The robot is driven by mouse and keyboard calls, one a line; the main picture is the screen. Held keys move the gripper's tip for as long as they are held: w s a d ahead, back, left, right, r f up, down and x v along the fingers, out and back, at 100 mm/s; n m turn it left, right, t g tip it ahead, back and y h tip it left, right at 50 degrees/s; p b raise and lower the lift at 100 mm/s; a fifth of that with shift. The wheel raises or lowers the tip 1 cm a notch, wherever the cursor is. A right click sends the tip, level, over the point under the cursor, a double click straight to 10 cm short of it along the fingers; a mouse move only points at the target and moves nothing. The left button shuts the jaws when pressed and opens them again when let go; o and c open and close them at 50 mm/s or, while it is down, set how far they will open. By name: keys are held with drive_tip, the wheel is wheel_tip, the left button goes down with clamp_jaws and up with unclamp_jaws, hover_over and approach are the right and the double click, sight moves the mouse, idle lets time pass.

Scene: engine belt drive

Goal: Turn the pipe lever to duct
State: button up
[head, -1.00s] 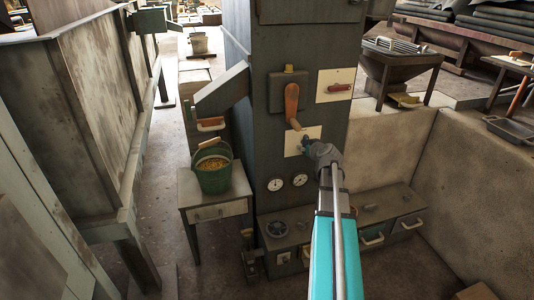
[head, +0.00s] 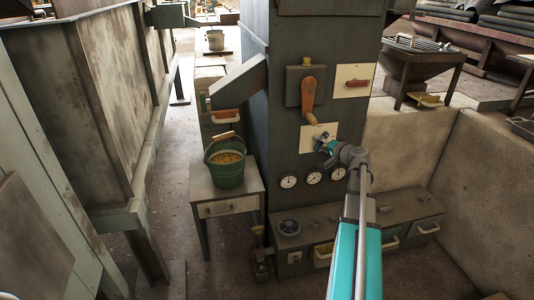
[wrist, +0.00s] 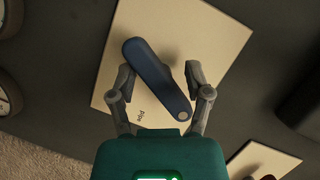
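The pipe lever is a dark blue bar on a pale square plate lettered "pipe" (wrist: 215,35). In the wrist view the lever (wrist: 152,70) lies diagonally, from upper left to a round end at lower right. My gripper (wrist: 159,78) is open, one finger on each side of the lever. The right finger is close to the round end; whether it touches I cannot tell. In the head view my gripper (head: 330,149) is at the pale plate (head: 309,134) on the dark cabinet's front and hides much of the lever. I see no duct label.
An orange lever (head: 308,92) is mounted just above the plate, and a red handle (head: 356,83) is at upper right. Gauges (head: 313,178) sit below. A green bucket (head: 226,173) stands on a small table (head: 254,187) at left. A low concrete wall (head: 480,190) is at right.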

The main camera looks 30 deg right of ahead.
drive_tip(key=m+t+b, duration=0.1)
drive_tip(key=m, duration=0.1)
drive_tip(key=m+b, duration=0.1)
drive_tip(key=m, duration=0.1)
drive_tip(key=shift+f+t+y+b, duration=0.1)
drive_tip(key=shift+t+y+b, duration=0.3)
drive_tip(key=s+d, duration=0.2)
drive_tip(key=s, duration=1.2)
drive_tip(key=w+a+r+n+g+y+p, duration=0.1)
drive_tip(key=w+a+r+n+g+p, duration=0.1)
drive_tip(key=a+p, duration=0.5)
drive_tip(key=w+a+r+n+g+y+p, duration=0.1)
drive_tip(key=a+r+n+g+p, duration=0.3)
drive_tip(key=a+p, duration=0.4)
drive_tip(key=w+a+r+n+g+y+p, duration=0.1)
drive_tip(key=w+a+r+n+g+p, duration=0.1)
drive_tip(key=a+p, duration=0.5)
drive_tip(key=shift+w+a+r+n+g+y+p, duration=0.45)
drive_tip(key=shift+a+r+g, duration=0.8)
drive_tip(key=shift+a, duration=2.15)
drive_tip(key=shift+f, duration=0.1)
